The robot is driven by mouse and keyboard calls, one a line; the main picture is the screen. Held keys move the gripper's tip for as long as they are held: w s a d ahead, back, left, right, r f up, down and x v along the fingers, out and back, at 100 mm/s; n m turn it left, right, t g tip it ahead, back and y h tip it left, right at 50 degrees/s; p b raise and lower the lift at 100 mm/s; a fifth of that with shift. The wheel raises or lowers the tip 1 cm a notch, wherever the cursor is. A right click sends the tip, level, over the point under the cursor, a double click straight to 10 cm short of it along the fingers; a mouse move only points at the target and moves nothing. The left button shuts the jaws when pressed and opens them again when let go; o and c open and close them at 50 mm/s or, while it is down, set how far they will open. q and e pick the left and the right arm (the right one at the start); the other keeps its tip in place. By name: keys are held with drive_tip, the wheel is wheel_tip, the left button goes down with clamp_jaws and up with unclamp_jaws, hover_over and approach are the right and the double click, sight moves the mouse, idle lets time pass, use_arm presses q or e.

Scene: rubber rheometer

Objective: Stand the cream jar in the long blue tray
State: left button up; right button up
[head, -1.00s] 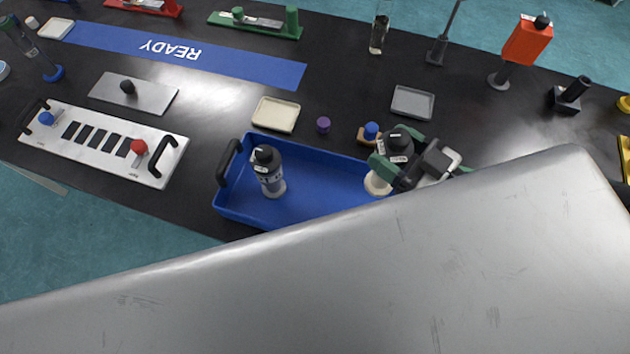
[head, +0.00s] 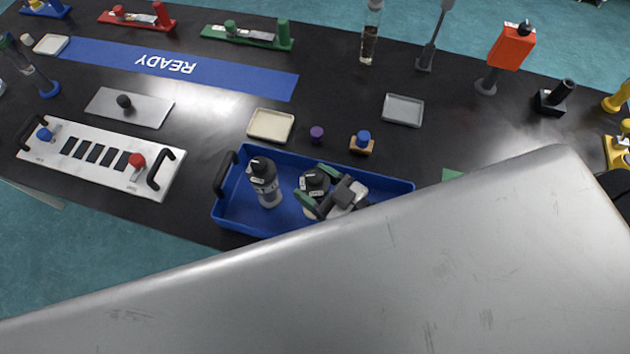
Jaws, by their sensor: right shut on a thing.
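The cream jar (head: 316,181) has a black lid with a white label; its body is mostly hidden by my gripper. My right gripper (head: 318,188) has green finger pads on either side of the jar and is shut on it. The jar looks upright, inside the outline of the long blue tray (head: 237,207); I cannot tell whether it touches the tray floor. A grey jar with a black lid (head: 267,187) stands in the left part of the tray, just left of the held jar. My left gripper is not in view.
A large grey surface covers the lower right and hides the tray's front right. Behind the tray are a cream dish (head: 271,125), a purple knob (head: 317,134), a blue-topped wooden block (head: 362,142) and a grey dish (head: 403,110). A white panel (head: 60,165) lies left.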

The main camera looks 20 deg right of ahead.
drive_tip(key=shift+f, duration=0.25)
drive_tip(key=shift+f, duration=0.15)
drive_tip(key=o, duration=1.2)
drive_tip(key=shift+o, duration=0.2)
